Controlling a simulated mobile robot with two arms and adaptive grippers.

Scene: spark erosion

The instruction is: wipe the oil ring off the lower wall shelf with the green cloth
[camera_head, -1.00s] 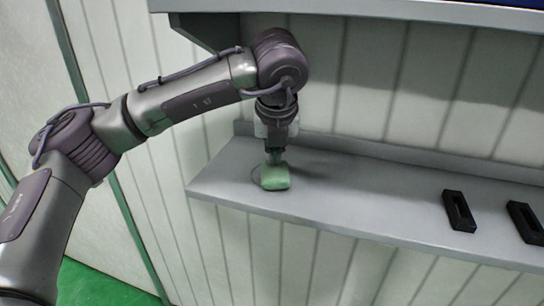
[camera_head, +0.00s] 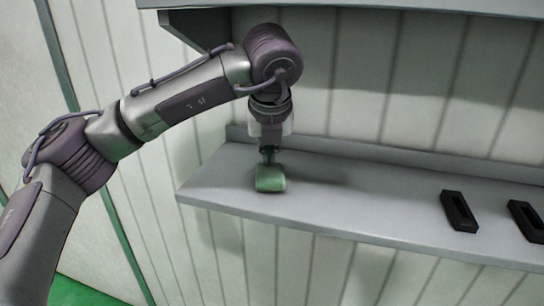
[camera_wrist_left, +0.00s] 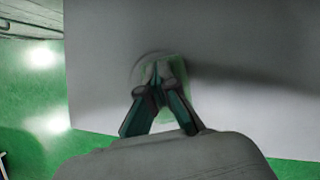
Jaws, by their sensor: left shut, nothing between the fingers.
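The green cloth (camera_head: 270,181) is a small folded pad lying on the lower wall shelf (camera_head: 340,203), near its left end. My left gripper (camera_head: 267,158) points down onto the cloth from above, its fingertips at the cloth's top. In the left wrist view the shut fingertips (camera_wrist_left: 164,76) cover part of the green cloth (camera_wrist_left: 181,70), with nothing held between them. A faint arc of the oil ring (camera_wrist_left: 136,68) shows just left of the fingertips there. In the head view I cannot make the ring out clearly. My right gripper is not in view.
Two black slotted blocks (camera_head: 459,211) (camera_head: 526,221) stand on the right part of the shelf. An upper shelf (camera_head: 350,6) with a bracket (camera_head: 190,30) runs overhead. The shelf between cloth and blocks is clear. Green floor (camera_wrist_left: 35,100) lies below.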

